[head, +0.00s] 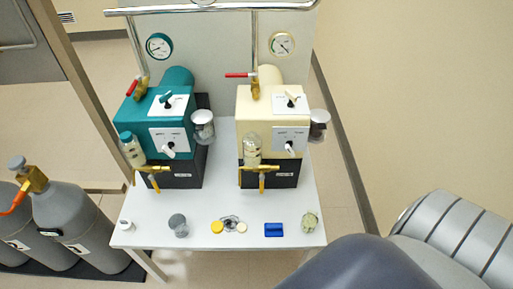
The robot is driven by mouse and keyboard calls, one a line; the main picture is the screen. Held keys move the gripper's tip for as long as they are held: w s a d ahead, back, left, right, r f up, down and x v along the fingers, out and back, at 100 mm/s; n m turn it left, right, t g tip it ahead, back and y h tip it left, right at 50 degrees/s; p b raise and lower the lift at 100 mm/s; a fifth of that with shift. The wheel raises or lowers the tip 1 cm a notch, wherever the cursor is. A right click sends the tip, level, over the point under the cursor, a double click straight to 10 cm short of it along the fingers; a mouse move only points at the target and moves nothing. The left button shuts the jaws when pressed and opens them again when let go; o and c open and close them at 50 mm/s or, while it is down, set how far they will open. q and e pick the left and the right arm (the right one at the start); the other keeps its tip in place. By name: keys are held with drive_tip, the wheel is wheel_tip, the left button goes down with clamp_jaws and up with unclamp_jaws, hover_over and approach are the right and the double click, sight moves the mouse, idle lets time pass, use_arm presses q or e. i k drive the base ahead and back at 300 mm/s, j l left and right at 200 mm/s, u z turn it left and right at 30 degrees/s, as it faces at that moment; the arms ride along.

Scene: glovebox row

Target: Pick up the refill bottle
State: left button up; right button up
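I cannot tell for sure which item is the refill bottle. A clear bottle with a teal cap (131,150) is mounted on the left side of the teal machine, slightly tilted. A similar clear bottle (252,150) is on the front of the cream machine. On the white table's front part stand a grey lidded jar (178,226), a small white container (125,226) and a pale greenish, bottle-like item (310,222). Neither of my grippers shows; only grey parts of my own arm fill the lower right.
The white table (222,185) carries the teal machine (172,95) and cream machine (272,105). Yellow discs (217,227) and a blue block (274,230) lie along its front. Grey gas cylinders (75,230) stand left of it. A bare table strip separates the machines.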

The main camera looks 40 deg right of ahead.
sight(309, 220)
drive_tip(key=z, duration=0.4)
drive_tip(key=l+z, duration=0.1)
drive_tip(key=z, duration=0.75)
drive_tip(key=i+z, duration=0.1)
drive_tip(key=z, duration=0.3)
